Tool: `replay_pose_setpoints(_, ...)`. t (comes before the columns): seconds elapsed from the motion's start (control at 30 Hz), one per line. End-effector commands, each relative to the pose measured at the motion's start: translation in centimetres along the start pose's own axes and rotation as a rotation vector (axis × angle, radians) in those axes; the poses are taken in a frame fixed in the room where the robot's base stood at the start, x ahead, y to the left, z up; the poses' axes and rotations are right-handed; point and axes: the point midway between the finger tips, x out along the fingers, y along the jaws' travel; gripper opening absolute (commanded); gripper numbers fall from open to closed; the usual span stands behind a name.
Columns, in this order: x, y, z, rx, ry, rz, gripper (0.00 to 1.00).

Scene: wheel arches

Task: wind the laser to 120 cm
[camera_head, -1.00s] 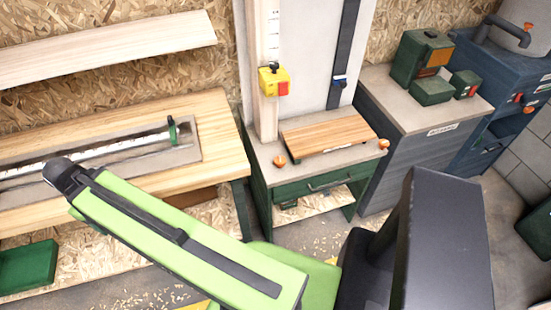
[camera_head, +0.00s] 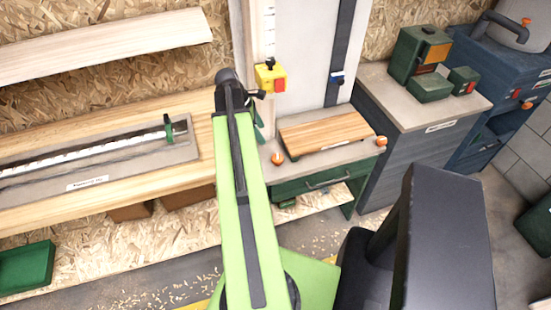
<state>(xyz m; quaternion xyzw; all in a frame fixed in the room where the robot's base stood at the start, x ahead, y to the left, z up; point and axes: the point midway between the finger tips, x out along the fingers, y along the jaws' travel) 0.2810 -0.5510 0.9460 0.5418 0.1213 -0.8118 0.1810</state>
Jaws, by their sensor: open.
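A yellow box with a red side and a dark knob on top (camera_head: 270,76), which may be the laser, sits on an upright pale post. A white scale strip with tick marks (camera_head: 270,22) runs up the post above it; its numbers are too small to read. My green arm reaches up from the bottom centre. My gripper (camera_head: 259,108) is open, just left of and below the yellow box, partly hidden behind my arm's dark wrist joint. I cannot tell whether it touches the post. A small blue-and-black slider (camera_head: 337,78) sits on a dark vertical rail to the right.
A wooden board (camera_head: 325,132) lies on the green bench below, between orange knobs (camera_head: 278,158). A long workbench (camera_head: 100,205) with a metal rule stands left. Green boxes (camera_head: 420,55) sit on the grey cabinet at right. A wooden shelf (camera_head: 100,48) hangs upper left.

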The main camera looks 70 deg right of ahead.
Motion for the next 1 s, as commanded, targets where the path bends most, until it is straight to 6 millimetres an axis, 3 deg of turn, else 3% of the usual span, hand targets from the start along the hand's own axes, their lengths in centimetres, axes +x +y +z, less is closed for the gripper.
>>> replay_pose_setpoints(0.03,1.8,0.0,-0.4,0.001,0.000,0.000,0.68)
replay_pose_setpoints(0.1,3.5,0.0,-0.5,0.001,0.000,0.000,0.68)
replay_pose_setpoints(0.6,14.2,0.0,-0.5,0.001,0.001,0.000,0.68)
replay_pose_setpoints(0.8,16.0,0.0,-0.3,0.000,0.001,0.001,0.68)
replay_pose_setpoints(1.0,16.1,0.0,-0.2,-0.001,0.001,0.001,0.68)
